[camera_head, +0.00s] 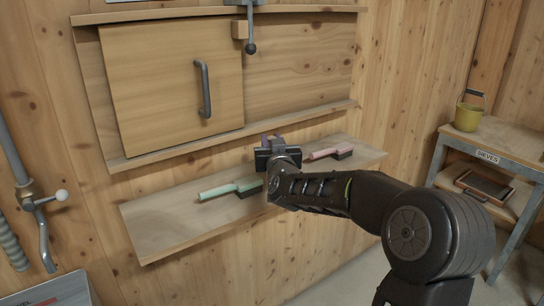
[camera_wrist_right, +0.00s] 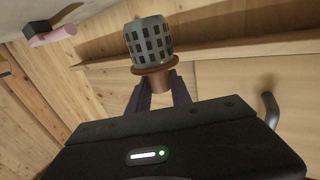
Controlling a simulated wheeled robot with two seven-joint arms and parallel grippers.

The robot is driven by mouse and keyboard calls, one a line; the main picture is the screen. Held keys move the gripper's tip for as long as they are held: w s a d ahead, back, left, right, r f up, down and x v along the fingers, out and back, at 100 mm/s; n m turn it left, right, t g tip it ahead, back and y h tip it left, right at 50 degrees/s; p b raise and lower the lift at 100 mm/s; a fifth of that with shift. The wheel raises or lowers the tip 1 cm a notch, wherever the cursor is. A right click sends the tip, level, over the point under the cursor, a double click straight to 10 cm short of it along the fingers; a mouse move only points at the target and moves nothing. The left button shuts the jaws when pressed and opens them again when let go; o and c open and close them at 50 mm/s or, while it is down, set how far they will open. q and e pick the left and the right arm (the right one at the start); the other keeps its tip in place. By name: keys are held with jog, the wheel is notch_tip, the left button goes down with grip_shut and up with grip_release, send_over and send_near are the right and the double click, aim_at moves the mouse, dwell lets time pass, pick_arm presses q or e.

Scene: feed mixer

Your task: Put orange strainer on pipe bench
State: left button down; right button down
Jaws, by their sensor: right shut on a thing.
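My right gripper (camera_head: 272,141) reaches forward to the wall, just above a long wooden shelf and between two brushes. In the right wrist view, my right gripper (camera_wrist_right: 160,92) is shut on a strainer (camera_wrist_right: 149,42). The strainer has a grey slotted basket, an orange-brown collar and a short orange-brown stem between the fingers. The basket points away from the gripper. In the head view the strainer is hidden behind the gripper. My left gripper is out of view. No bench marked for pipes shows; the one labelled bench (camera_head: 520,162) at the right reads "SIEVES".
The shelf (camera_head: 160,225) holds a green brush (camera_head: 225,190) and a pink brush (camera_head: 328,153), close on either side of the gripper. Above is a wooden panel with a grey handle (camera_head: 206,90). A yellow bucket (camera_head: 468,117) stands on the labelled bench, a framed tray (camera_head: 484,186) below.

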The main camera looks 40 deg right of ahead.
jog(key=shift+r, duration=1.6)
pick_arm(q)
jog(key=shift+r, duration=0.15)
